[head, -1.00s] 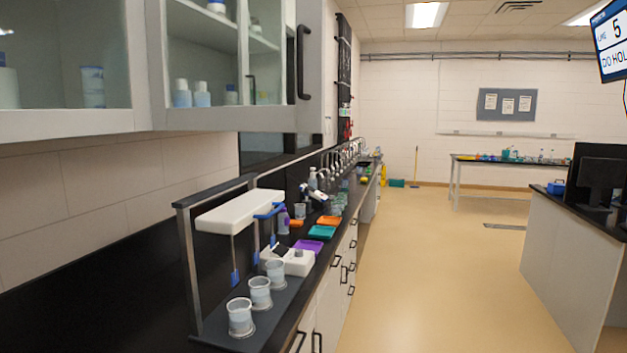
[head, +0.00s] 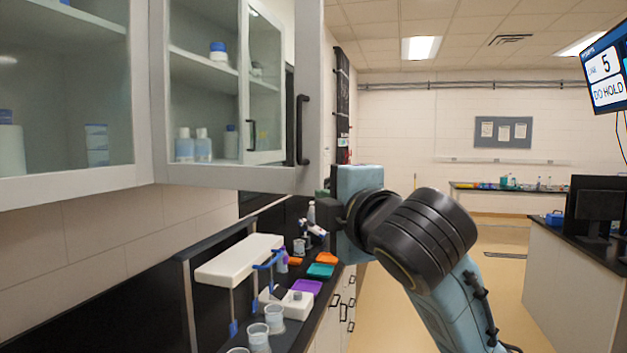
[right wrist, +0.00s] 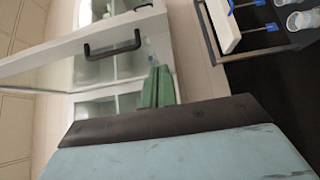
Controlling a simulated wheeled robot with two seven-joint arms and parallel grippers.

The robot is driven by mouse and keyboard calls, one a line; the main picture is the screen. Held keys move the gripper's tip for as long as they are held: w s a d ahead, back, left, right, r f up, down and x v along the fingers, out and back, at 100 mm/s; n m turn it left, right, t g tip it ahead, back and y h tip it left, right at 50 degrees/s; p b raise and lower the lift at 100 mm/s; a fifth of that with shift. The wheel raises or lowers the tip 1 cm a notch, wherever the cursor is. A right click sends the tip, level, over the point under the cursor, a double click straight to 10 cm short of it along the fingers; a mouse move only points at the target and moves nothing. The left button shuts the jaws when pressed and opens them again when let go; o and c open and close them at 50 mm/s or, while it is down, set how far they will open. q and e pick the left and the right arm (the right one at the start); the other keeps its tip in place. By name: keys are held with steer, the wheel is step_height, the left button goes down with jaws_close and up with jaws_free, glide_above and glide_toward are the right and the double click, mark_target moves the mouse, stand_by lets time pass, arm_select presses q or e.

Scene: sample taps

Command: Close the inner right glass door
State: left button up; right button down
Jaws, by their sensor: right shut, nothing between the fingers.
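A grey-framed glass door (head: 310,90) of the wall cabinet stands at an angle to the cabinet front, so it is swung outward. Its black handle (head: 302,130) is on its right edge. A second, smaller handle (head: 251,135) and frame show behind the glass. My right gripper (head: 325,194) is near the door's lower right corner, its fingers mostly hidden by its own body. In the right wrist view its green fingers (right wrist: 155,88) are together and empty, close to the door frame and handle (right wrist: 113,43). Contact cannot be told. My left gripper is out of view.
Bottles (head: 194,145) stand on the cabinet shelves. Below, the black counter (head: 130,290) carries a white-topped stand (head: 238,262), clear cups (head: 274,318) and coloured trays (head: 306,288). The floor (head: 500,290) to the right is free.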

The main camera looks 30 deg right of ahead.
steer(key=shift+w+p, duration=0.9)
steer(key=shift+p, duration=1.1)
glide_toward(307, 183)
steer(key=w+a, duration=0.2)
steer(key=w, duration=0.2)
steer(key=shift+w+d+p, duration=0.35)
steer(key=shift+d+p, duration=0.15)
steer(key=shift+d, duration=0.05)
steer(key=shift+w+d+p, duration=0.35)
steer(key=shift+d+p, duration=0.1)
steer(key=shift+d, duration=0.1)
steer(key=shift+w+d, duration=0.1)
steer(key=shift+d, duration=0.2)
steer(key=shift+w+d, duration=0.1)
steer(key=shift+w, duration=0.05)
steer(key=shift+f, duration=0.1)
